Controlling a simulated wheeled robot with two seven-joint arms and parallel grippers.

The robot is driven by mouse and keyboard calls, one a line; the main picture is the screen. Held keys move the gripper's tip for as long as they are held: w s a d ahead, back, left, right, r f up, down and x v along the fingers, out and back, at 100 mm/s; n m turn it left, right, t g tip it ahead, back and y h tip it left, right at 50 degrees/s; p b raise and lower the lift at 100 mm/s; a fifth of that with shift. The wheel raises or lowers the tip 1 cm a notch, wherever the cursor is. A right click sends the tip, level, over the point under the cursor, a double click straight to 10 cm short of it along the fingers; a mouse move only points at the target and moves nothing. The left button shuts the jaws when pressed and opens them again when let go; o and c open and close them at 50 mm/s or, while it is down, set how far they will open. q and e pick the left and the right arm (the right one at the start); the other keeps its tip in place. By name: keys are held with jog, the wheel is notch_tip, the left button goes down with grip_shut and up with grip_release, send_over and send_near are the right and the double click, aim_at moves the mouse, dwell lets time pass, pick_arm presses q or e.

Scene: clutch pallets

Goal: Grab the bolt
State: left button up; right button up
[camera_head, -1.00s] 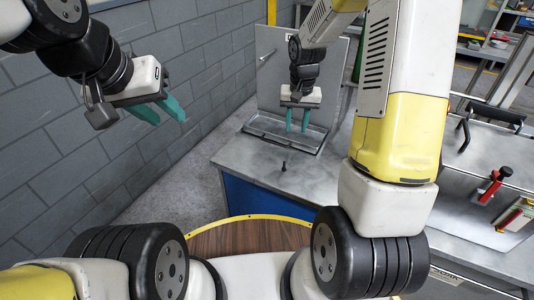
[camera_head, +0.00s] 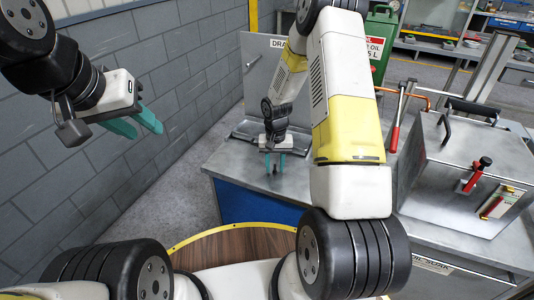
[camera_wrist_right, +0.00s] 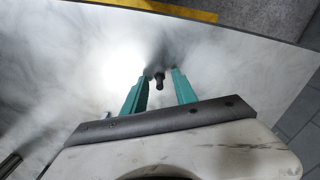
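The bolt (camera_wrist_right: 159,81) is small and dark and stands upright on the grey metal bench. In the right wrist view it shows between the two teal fingers of my right gripper (camera_wrist_right: 159,86), with a gap on each side. In the head view the right gripper (camera_head: 274,166) is low over the bench, its fingers pointing down around the bolt (camera_head: 275,171). Those fingers are apart, and none visibly touches the bolt. My left gripper (camera_head: 148,128) is open and empty, raised in front of the brick wall, far from the bolt.
The metal bench (camera_head: 232,165) is clear around the bolt. An upright metal panel (camera_head: 262,62) stands behind the gripper. A large metal box (camera_head: 465,165) with handles and a red-handled lever (camera_head: 396,130) stand to the right. A grey wall (camera_head: 95,190) is at left.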

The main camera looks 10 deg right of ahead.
jog(key=shift+f, duration=0.1)
jog(key=shift+c, duration=0.2)
grip_shut()
